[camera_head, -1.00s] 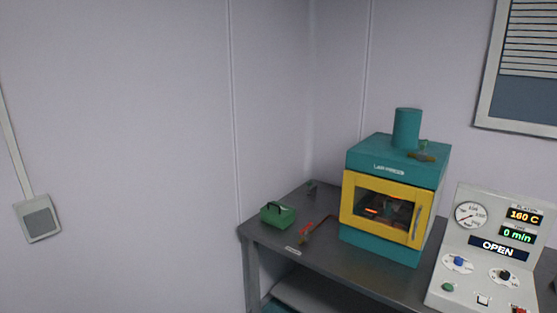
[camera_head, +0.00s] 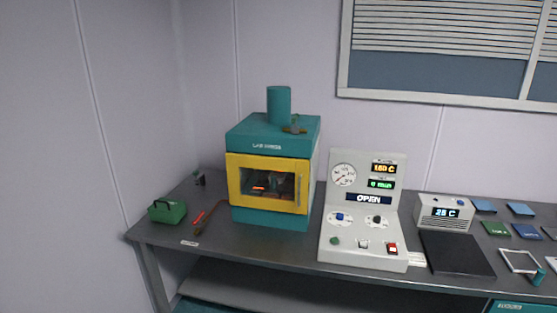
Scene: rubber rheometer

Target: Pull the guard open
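The guard (camera_head: 243,200) is the yellow-framed front door of the teal lab press (camera_head: 270,135). It is shut flat against the press front and has a clear window. A grey upright handle (camera_head: 298,191) sits on its right side. Dark parts and a small orange-red glow show through the window. My gripper is not in view.
A control panel (camera_head: 344,235) reading OPEN stands just right of the press. A green box (camera_head: 167,212) and a red-handled tool (camera_head: 199,218) lie to the left on the grey bench (camera_head: 270,249). A 25 C display unit (camera_head: 444,212), a dark plate (camera_head: 456,254) and several coloured sheets are further right.

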